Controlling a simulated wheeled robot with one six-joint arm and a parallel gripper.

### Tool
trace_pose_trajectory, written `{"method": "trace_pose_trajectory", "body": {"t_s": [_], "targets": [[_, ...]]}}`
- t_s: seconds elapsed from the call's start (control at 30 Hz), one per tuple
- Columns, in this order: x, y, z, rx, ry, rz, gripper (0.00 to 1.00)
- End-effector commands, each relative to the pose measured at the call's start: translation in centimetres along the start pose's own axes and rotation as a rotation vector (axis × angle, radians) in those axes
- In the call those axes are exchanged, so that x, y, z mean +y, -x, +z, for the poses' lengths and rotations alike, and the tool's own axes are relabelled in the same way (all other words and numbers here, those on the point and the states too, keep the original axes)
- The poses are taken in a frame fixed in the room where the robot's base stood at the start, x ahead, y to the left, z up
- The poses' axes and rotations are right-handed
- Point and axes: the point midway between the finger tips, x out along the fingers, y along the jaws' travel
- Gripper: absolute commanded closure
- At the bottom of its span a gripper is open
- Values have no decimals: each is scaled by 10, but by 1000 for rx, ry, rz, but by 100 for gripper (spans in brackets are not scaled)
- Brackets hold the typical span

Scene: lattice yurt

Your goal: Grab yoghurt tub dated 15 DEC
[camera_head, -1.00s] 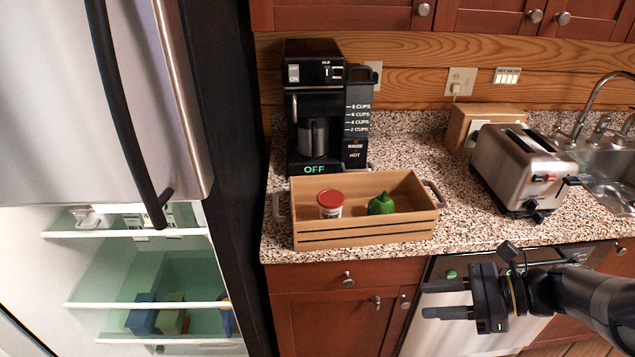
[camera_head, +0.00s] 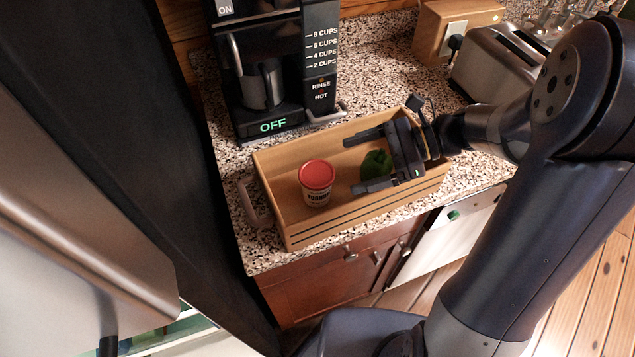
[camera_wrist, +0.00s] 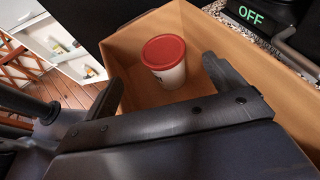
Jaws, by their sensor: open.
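A yoghurt tub (camera_head: 317,184), white with a red lid, stands upright in a wooden crate (camera_head: 285,222) on the counter. No date can be read on it. My gripper (camera_head: 358,164) is open and empty over the crate, to the right of the tub, its fingers pointing left towards it. In the wrist view the tub (camera_wrist: 166,62) stands ahead of the gripper (camera_wrist: 160,80), apart from the fingers. A green pepper (camera_head: 375,166) lies in the crate, partly hidden behind my gripper.
A coffee maker (camera_head: 270,75) showing OFF stands behind the crate. A toaster (camera_head: 497,62) is at the back right. The fridge (camera_head: 75,215) is at the left. The crate's handle (camera_head: 256,207) sticks out at its left end.

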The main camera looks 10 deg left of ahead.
Motion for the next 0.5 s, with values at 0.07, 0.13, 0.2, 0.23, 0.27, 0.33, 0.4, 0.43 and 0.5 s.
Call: {"method": "trace_pose_trajectory", "body": {"t_s": [0.07,0.13,0.2,0.23,0.27,0.33,0.4,0.43,0.5], "targets": [[0,-1,0,0,0,1,10],[0,-7,0,0,0,3,10],[1,-18,1,-1,-1,5,10],[1,-23,1,-1,-2,5,10],[1,-28,1,-1,-1,6,10],[1,-38,1,-1,0,5,10],[1,-47,1,0,0,4,10],[0,-49,0,0,-1,3,10],[0,-53,0,-1,-1,2,10]]}}
